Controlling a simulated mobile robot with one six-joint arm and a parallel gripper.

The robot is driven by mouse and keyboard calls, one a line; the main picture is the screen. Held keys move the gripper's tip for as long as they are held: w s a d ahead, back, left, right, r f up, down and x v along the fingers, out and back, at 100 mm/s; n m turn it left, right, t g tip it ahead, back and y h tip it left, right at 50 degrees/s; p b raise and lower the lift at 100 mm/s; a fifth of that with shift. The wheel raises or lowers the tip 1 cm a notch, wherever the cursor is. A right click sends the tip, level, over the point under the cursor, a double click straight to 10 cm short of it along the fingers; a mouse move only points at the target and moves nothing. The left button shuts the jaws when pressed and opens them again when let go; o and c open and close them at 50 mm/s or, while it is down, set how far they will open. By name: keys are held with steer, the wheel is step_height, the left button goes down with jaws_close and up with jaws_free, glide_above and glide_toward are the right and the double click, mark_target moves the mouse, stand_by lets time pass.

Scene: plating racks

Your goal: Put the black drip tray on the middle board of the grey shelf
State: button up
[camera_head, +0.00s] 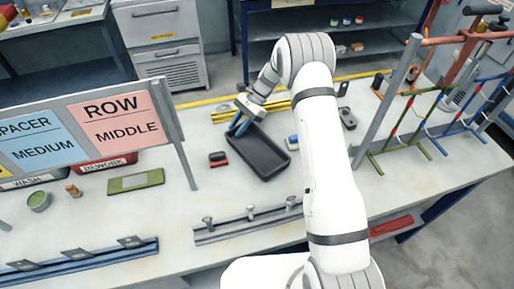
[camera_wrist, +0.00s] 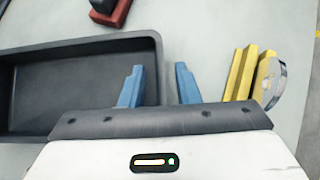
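The black drip tray (camera_head: 270,163) lies on the white workbench, right of the sign, with its open side up. It also shows in the wrist view (camera_wrist: 60,46) at left. My gripper (camera_head: 238,128) is at the tray's far left end. In the wrist view its blue fingers (camera_wrist: 159,78) are apart, one over the tray's inside and one outside the right wall. I cannot tell whether they touch it. A shelf unit with grey boards and dark blue posts (camera_head: 392,34) stands behind the bench; I cannot tell whether it is the task's grey shelf.
A small red and black item (camera_head: 218,159) lies left of the tray. A yellow rail (camera_wrist: 247,73) is right of my fingers. A rack with green and red bars (camera_head: 420,125) stands at right. The sign (camera_head: 110,120) stands at left. A rail with pegs (camera_head: 248,222) lies in front.

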steer(key=shift+s+a+f, duration=0.1)
steer(key=shift+s+f, duration=0.05)
steer(key=shift+f, duration=0.05)
steer(key=shift+c, duration=0.4)
jaws_close()
